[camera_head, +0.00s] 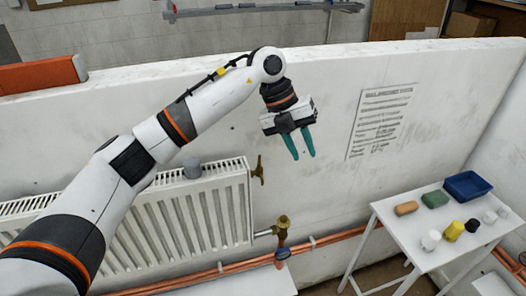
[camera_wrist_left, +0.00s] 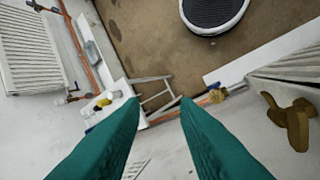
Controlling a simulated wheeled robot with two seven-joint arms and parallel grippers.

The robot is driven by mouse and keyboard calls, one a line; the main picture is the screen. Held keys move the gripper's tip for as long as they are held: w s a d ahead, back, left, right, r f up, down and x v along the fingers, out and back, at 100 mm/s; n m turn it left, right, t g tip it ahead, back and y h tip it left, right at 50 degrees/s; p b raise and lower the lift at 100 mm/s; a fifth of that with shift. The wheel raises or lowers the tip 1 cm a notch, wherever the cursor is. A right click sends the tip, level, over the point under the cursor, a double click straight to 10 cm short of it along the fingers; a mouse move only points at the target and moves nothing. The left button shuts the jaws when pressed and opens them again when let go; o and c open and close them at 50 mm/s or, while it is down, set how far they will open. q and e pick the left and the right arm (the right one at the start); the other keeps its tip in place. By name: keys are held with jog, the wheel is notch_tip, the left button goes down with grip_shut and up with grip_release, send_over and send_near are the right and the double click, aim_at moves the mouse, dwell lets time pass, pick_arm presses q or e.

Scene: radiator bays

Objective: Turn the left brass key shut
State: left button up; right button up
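A brass key (camera_head: 258,170) with wing-like lobes sticks out at the upper right end of the white radiator (camera_head: 190,220). It also shows large at the right edge of the left wrist view (camera_wrist_left: 290,120). A brass valve (camera_head: 283,224) sits lower, on the pipe by the same radiator. My left gripper (camera_head: 303,156) has two teal fingers, apart and empty, in front of the white wall. In the head view it is above and right of the key, not touching it. In the left wrist view its fingers (camera_wrist_left: 164,99) point away from the key. My right gripper is not in view.
Copper pipes (camera_head: 335,237) run low along the wall. A second radiator (camera_wrist_left: 30,45) shows in the left wrist view.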

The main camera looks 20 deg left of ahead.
aim_at(259, 158)
pick_arm(q)
jog(key=w+a+r+n+y, duration=0.1)
jog(key=a+r+y, duration=0.2)
jog(key=a, duration=0.2)
jog(key=a+r+n+y, duration=0.1)
jog(key=a+r+y, duration=0.15)
jog(key=a, duration=0.25)
jog(key=shift+t, duration=0.3)
notch_tip(259, 158, down, 10)
jog(key=p, duration=0.3)
jog(key=shift+w+f, duration=0.15)
jog(key=shift+f, duration=0.5)
grip_shut()
